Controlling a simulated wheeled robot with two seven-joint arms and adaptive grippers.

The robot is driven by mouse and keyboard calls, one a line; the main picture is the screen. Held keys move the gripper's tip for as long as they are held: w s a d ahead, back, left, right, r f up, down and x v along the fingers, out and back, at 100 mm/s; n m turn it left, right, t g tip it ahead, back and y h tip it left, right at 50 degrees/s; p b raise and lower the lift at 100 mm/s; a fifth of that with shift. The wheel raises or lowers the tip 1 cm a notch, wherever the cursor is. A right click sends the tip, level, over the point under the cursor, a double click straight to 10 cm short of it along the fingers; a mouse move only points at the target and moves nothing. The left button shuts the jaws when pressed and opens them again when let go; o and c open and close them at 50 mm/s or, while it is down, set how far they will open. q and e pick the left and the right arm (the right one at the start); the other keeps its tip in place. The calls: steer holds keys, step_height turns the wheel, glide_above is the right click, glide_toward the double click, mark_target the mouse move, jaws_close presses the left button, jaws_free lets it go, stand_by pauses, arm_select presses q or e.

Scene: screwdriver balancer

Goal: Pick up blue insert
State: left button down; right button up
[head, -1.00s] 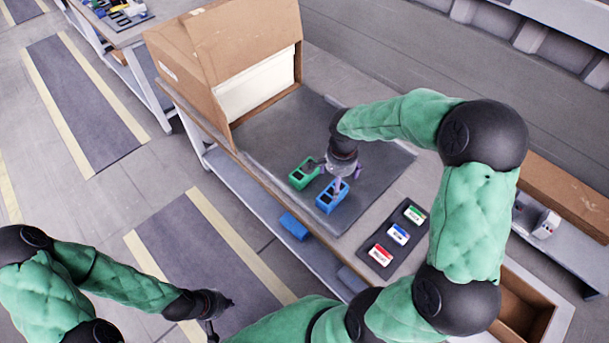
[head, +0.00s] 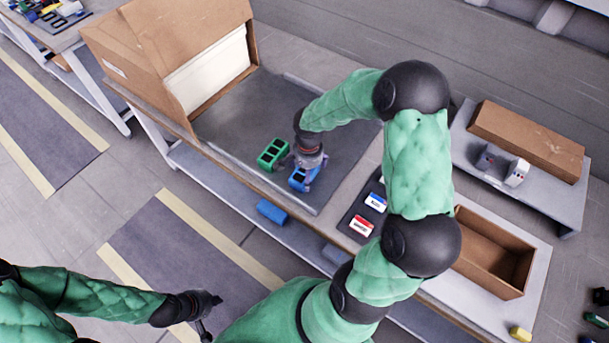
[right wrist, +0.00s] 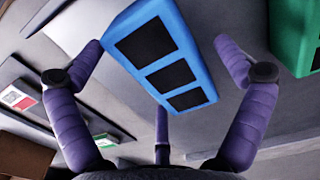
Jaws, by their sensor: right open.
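The blue insert (head: 299,182), a block with dark square openings on top, lies on the grey mat near the table's front edge. In the right wrist view the blue insert (right wrist: 146,62) shows between the spread purple fingers, with its right end clear of them. My right gripper (head: 307,168) is open just over it and hides part of it in the head view. Contact cannot be made out. My left gripper (head: 210,313) is low at the left, away from the table, with its fingers apart and empty.
A green insert (head: 272,152) lies just left of the blue one, close to my right gripper. A cardboard box (head: 150,65) stands at the mat's back left. A dark tray with coloured labels (head: 362,212) and an open brown box (head: 494,252) are to the right.

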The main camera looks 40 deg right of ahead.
steer(key=shift+f, duration=0.55)
steer(key=c, duration=1)
steer(key=shift+r, duration=0.1)
